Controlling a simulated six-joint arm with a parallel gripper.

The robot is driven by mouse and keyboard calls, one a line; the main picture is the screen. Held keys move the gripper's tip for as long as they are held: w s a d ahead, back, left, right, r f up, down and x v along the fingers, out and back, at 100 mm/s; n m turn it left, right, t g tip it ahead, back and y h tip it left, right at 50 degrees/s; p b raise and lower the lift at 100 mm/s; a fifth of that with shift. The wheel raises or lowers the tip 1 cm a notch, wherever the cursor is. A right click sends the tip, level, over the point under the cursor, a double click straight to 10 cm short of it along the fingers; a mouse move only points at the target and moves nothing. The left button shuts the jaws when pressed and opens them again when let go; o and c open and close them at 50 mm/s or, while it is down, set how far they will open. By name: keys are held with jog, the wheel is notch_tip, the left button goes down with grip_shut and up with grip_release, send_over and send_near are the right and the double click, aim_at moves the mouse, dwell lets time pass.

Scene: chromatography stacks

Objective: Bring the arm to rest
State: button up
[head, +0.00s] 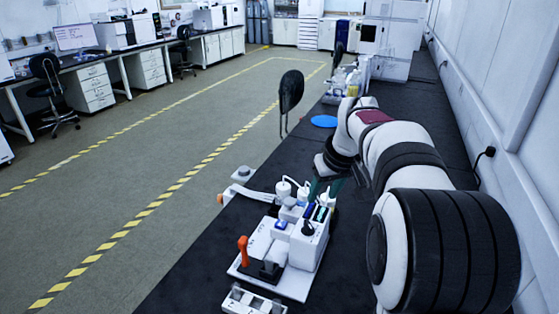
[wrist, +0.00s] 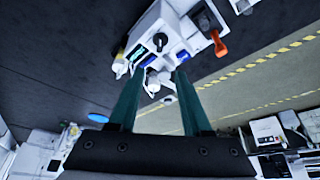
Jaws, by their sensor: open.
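My gripper (wrist: 155,102) shows in the wrist view as two green fingers standing well apart, with nothing between them. In the head view my white and black arm reaches from the right over the dark bench, and the gripper (head: 325,188) is mostly hidden behind the chromatography unit. The white chromatography unit (head: 309,248) stands on the bench with white-capped bottles, a small screen and an orange handle (head: 242,250). In the wrist view the unit (wrist: 172,32) lies beyond the fingertips. I cannot tell the exact gap between them.
The dark bench (head: 190,270) runs along the white wall at the right. A blue disc (head: 323,121) and more equipment (head: 345,80) lie farther along it. A black chair (head: 291,90) stands beside the bench. The floor (head: 140,150) at the left is open, with yellow striped lines.

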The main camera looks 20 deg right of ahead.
jog(key=s+a+f+m+g+y, duration=0.2)
jog(key=s+a, duration=1.4)
jog(key=a, duration=0.1)
jog(key=s+a+f+m+g, duration=0.1)
jog(key=s+a+f, duration=0.1)
jog(key=s, duration=0.5)
jog(key=s+a+f+m+g, duration=0.1)
jog(key=s+a+f, duration=0.2)
jog(key=s, duration=0.4)
jog(key=shift+s+a+f+g, duration=0.25)
jog(key=shift+s+a+g, duration=0.1)
jog(key=shift+a, duration=0.1)
